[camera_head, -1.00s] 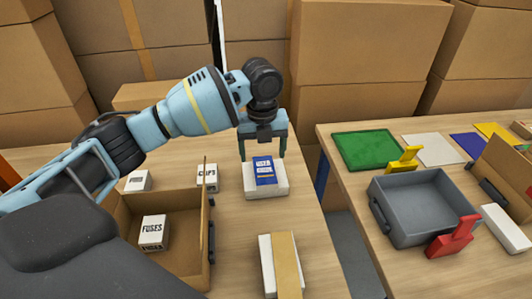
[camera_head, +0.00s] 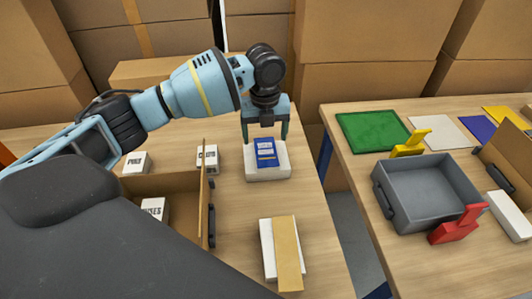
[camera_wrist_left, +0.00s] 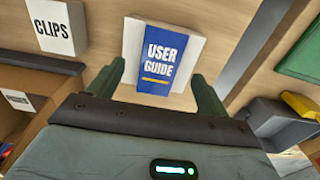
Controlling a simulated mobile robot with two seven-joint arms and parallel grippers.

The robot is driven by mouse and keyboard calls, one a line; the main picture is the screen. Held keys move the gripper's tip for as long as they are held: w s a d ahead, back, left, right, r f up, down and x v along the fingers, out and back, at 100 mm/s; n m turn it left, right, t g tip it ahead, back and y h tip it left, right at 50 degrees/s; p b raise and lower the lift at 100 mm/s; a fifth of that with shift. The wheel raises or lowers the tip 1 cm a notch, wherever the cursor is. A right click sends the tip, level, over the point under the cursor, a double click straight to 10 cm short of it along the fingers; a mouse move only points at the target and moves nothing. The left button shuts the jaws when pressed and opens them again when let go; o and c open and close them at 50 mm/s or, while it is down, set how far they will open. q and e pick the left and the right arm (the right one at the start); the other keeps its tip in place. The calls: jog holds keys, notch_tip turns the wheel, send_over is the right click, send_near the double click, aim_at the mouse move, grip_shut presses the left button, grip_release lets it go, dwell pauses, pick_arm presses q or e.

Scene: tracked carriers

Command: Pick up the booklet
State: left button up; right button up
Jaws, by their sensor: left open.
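The booklet (camera_head: 266,152) is blue with a white title panel and lies on a white block (camera_head: 267,174) on the left table. In the left wrist view the booklet (camera_wrist_left: 159,57) reads "USER GUIDE" and overhangs the near edge of the white block (camera_wrist_left: 190,42). My left gripper (camera_head: 266,140) is open, pointing down, at the far side of the booklet in the head view. In the left wrist view its two green fingers (camera_wrist_left: 156,85) stand apart on either side of the booklet, with nothing between them gripped. My right gripper is not in view.
A cardboard box (camera_head: 206,213) holding a fuses box (camera_head: 153,210) stands at left. A clips box (camera_head: 207,158) is beside the white block. A white and tan item (camera_head: 286,252) lies nearer. A grey tray (camera_head: 428,190) and green mat (camera_head: 372,138) are on the right table.

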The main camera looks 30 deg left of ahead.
aim_at(265, 148)
pick_arm(q)
notch_tip(265, 148, down, 4)
jog(key=shift+f, duration=0.15)
jog(key=shift+w, duration=0.1)
jog(key=c, duration=1.1)
notch_tip(265, 148, up, 10)
